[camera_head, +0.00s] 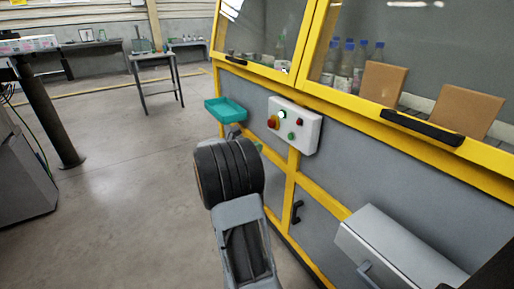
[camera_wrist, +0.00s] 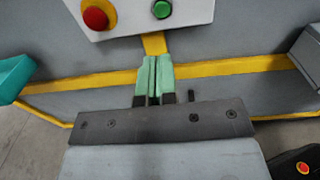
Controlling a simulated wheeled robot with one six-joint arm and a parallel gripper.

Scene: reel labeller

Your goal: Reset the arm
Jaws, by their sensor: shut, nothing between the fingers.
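My gripper (camera_wrist: 153,79) shows in the wrist view with its two pale green fingers pressed together and nothing between them. It points at the machine's front, just below the control box (camera_wrist: 137,14), with a gap I cannot judge. In the head view my arm reaches forward toward the machine, and its dark wrist joint hides most of the gripper. The control box also shows in the head view (camera_head: 306,125), with a red knob (camera_head: 272,122) and a few buttons.
The yellow-framed grey machine (camera_head: 350,150) fills the right side, with bottles and cardboard boxes behind its windows. A teal tray (camera_head: 225,109) sticks out left of the control box. A grey box (camera_head: 390,248) juts out at lower right. Open floor (camera_head: 120,200) lies to the left.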

